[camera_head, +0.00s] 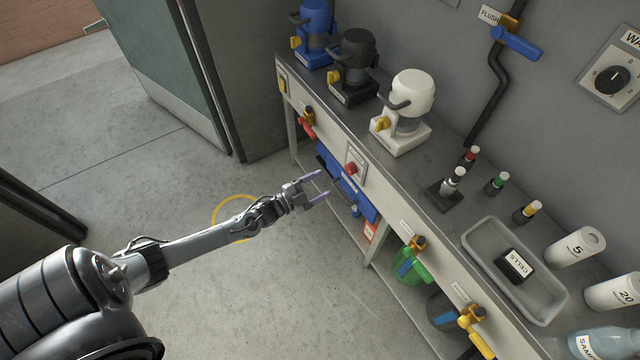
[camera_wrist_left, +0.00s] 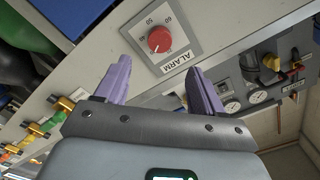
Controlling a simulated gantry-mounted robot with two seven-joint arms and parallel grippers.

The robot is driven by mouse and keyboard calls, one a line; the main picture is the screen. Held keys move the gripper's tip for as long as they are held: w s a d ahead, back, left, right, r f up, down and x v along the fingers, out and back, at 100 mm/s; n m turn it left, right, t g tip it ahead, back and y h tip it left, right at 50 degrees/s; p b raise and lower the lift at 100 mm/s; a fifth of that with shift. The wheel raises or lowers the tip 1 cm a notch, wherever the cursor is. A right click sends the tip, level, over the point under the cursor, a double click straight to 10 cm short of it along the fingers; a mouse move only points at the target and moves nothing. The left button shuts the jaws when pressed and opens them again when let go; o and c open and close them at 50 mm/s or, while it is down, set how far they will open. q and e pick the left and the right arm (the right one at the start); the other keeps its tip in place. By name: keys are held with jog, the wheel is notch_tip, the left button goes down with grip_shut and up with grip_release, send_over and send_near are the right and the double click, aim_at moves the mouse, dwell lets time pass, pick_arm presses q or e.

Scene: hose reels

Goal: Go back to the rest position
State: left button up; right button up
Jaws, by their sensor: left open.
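My left gripper (camera_head: 318,187) is open and empty in the head view, with purple fingers pointing toward the front of the bench. The fingers also show wide apart in the left wrist view (camera_wrist_left: 158,88), with nothing between them. Beyond them is the red alarm knob (camera_wrist_left: 160,39) on a white plate marked ALARM. The same red knob (camera_head: 351,168) is on the bench front in the head view, and the fingers appear apart from it. My right gripper is in neither view.
The metal bench (camera_head: 440,205) runs diagonally, carrying blue, black and white (camera_head: 412,90) machines, small capped vials and a grey tray (camera_head: 475,240). Brass taps (camera_head: 415,243) stick out of its front. A yellow ring (camera_head: 216,216) shows near my left arm. The concrete floor (camera_head: 290,290) is clear.

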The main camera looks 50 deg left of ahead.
pick_arm(q)
jog(key=s+d+n+p, duration=0.1)
jog(key=s+d+p, duration=0.2)
jog(key=s+d, duration=0.25)
jog(key=s+d+r+n+g+y+p, duration=0.1)
jog(key=s+d+r+n+g+p, duration=0.15)
jog(key=d+r, duration=0.35)
jog(key=s+d+r+n+g+y+p, duration=0.1)
jog(key=s+d+r+n+g+p, duration=0.2)
jog(key=d, duration=0.4)
jog(key=s+r+n+g+y, duration=0.1)
jog(key=s+r+g, duration=0.35)
jog(key=s, duration=0.25)
jog(key=s+r+n+g, duration=0.2)
jog(key=s+r+g, duration=0.25)
jog(key=s, duration=0.25)
notch_tip(320, 180, up, 38)
jog(key=p, duration=3.8)
jog(key=shift+w+d+p, duration=0.3)
jog(key=shift+d, duration=0.05)
